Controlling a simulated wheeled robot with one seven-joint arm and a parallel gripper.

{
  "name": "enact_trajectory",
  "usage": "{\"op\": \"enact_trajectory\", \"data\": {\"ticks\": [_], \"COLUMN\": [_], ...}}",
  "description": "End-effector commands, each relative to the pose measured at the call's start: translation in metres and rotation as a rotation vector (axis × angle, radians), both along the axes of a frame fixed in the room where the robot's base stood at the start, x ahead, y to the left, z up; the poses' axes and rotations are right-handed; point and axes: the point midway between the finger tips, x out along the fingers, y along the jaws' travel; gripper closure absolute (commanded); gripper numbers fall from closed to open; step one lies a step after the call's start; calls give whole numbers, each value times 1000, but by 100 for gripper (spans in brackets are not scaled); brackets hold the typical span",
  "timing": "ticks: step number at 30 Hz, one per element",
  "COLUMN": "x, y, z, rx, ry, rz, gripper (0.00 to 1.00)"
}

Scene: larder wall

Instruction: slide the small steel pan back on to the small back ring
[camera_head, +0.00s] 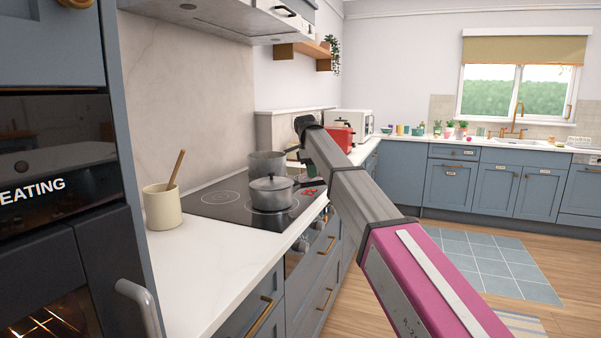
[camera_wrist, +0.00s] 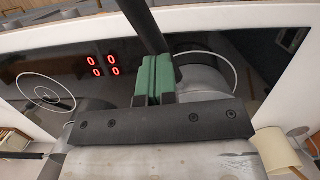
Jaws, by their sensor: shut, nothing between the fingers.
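In the head view the small steel pan (camera_head: 271,191), lidded, stands on a front ring at the near side of the black hob (camera_head: 235,211). An empty ring (camera_head: 221,197) shows behind it, to the left. In the wrist view my gripper (camera_wrist: 153,80) has its green fingers shut with nothing between them. It is low over the hob, by a dark handle (camera_wrist: 143,25) that runs up past the fingers. Part of a grey steel pan (camera_wrist: 205,82) shows just right of the fingers, inside a large ring. Whether the fingers touch it, I cannot tell.
A taller steel pot (camera_head: 266,163) stands behind the lidded pan. A cream crock (camera_head: 163,207) with a wooden spoon stands left of the hob. A red toaster (camera_head: 341,138) is beyond. The extractor hood (camera_head: 225,18) hangs above. The near worktop (camera_head: 205,262) is clear.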

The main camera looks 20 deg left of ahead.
Motion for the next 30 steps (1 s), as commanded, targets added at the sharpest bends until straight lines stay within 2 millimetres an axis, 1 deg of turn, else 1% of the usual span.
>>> {"op": "enact_trajectory", "data": {"ticks": [1, 3, 6, 9, 21, 23, 26, 30], "x": [-1, -1, 0, 0, 0, 1, 2, 2], "y": [-8, -16, -13, -13, -9, -2, 20, 63], "z": [0, 0, -10, -14, -16, -16, -16, -16], "rx": [0, 0, 0, 0, 2, 2, 2, 2], "ry": [0, 0, 1, 0, 0, 1, 2, 2], "rz": [-1, -2, 0, 0, 2, 3, 4, 5], "gripper": [100, 100, 100, 100, 100, 100, 100, 100]}}
